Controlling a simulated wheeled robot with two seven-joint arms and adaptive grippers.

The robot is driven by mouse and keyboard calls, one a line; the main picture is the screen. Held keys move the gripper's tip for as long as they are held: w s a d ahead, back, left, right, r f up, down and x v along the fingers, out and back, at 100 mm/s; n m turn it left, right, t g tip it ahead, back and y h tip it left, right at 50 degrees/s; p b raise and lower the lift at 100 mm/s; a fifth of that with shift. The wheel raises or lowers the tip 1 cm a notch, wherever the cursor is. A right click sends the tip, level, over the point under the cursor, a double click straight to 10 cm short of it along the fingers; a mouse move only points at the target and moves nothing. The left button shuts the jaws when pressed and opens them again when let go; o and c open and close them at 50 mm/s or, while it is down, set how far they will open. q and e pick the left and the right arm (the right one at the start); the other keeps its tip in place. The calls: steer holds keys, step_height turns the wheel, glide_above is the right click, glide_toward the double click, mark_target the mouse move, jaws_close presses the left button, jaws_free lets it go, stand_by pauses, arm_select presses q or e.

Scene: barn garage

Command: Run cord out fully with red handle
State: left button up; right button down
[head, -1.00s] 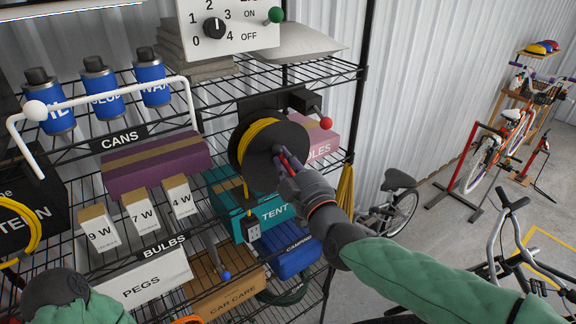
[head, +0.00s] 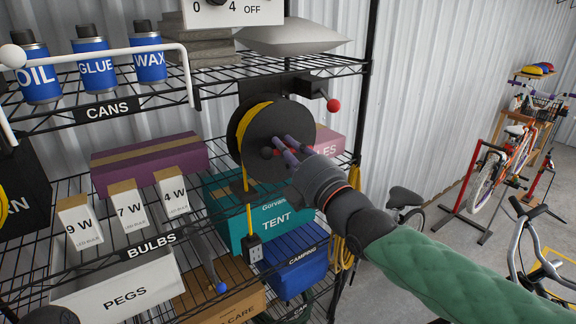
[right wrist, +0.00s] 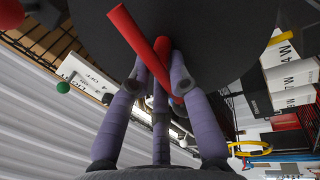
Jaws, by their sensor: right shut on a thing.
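A black cord reel (head: 280,138) wound with yellow cord (head: 245,131) hangs under the upper shelf in the head view. My right gripper (head: 278,150) is at the reel's front face. In the right wrist view its fingers (right wrist: 162,90) are closed around a red bar-shaped handle (right wrist: 137,40) against the black disc. A red ball knob (head: 333,105) sticks out right of the reel. Only a dark edge of my left gripper (head: 52,315) shows; its fingers are hidden.
The wire shelf holds spray cans (head: 93,67), a purple box (head: 150,158), bulb boxes (head: 128,207), the teal TENT box (head: 232,222) and a blue CAMPING box (head: 292,265). A white rail (head: 110,50) crosses the upper left. Bicycles (head: 500,165) stand on the right floor.

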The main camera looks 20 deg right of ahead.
steer(key=shift+a+f+n+y+b, duration=0.1)
steer(key=shift+f+n+y+b, duration=0.15)
steer(key=shift+n+b, duration=0.65)
steer(key=shift+a+f+n+y+b, duration=0.1)
steer(key=shift+f+n+y+b, duration=0.15)
steer(key=shift+n+b, duration=0.6)
steer(key=shift+n, duration=0.25)
steer(key=shift+w+f, duration=0.1)
steer(key=shift+f, duration=0.05)
steer(key=c, duration=1.2)
jaws_free()
steer(key=shift+o, duration=0.3)
steer(key=shift+a, duration=0.1)
steer(key=shift+d+r, duration=0.2)
steer(key=v, duration=1.2)
